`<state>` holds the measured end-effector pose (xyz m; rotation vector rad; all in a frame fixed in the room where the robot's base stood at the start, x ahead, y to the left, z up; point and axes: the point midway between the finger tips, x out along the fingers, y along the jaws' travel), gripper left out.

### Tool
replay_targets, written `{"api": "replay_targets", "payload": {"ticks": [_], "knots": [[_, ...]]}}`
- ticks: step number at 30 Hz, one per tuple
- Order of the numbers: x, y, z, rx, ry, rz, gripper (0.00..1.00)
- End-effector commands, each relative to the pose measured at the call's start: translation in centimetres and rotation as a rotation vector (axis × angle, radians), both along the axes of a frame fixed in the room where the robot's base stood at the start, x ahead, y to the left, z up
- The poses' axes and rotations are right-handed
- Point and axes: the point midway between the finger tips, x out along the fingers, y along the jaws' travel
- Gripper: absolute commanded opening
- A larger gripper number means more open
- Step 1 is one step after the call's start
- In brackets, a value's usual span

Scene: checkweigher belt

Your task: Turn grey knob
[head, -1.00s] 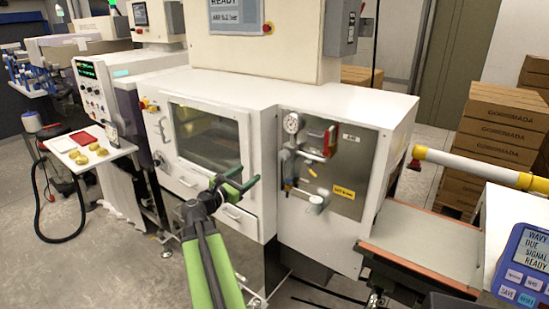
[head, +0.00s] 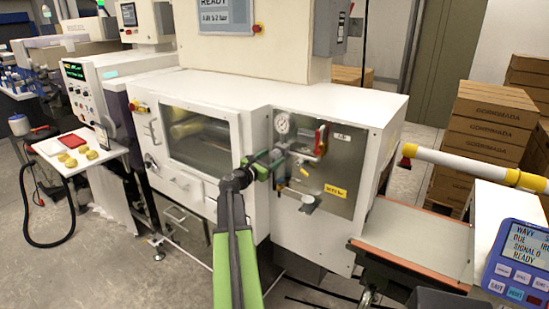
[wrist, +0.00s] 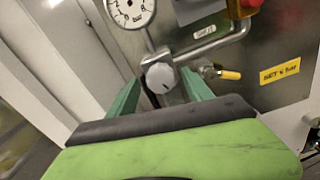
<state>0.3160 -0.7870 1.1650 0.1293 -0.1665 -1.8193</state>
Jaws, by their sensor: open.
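The grey knob (wrist: 160,77) is a round pale knob with a dark mark on its face, just below the pressure gauge (wrist: 130,8) in the wrist view. My gripper (wrist: 158,80) is open, with one green finger on each side of the knob in the picture. I cannot tell whether the fingers touch it or how deep they reach. In the head view my gripper (head: 265,165) is at the left part of the steel panel (head: 345,175), below the gauge (head: 282,123). It largely covers the knob there.
A red handle (head: 320,140) and a pipe (wrist: 215,42) are right of the knob. A small yellow-handled valve (wrist: 228,74) is close by. A yellow label (wrist: 280,71) is further right. A white door with a window (head: 200,138) is left of the panel.

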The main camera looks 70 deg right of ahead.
Motion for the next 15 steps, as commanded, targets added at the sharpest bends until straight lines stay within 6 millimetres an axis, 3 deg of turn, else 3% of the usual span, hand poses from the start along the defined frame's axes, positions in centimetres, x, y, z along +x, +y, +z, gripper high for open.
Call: {"api": "replay_targets", "payload": {"ticks": [5, 14, 15], "knots": [[-0.4, -1.9, 0.0, 0.0, 0.0, 0.0, 0.59], [-0.6, -2.0, 0.0, 0.0, 0.0, 0.0, 0.59], [-0.6, -2.0, 0.0, 0.0, 0.0, 0.0, 0.54]]}}
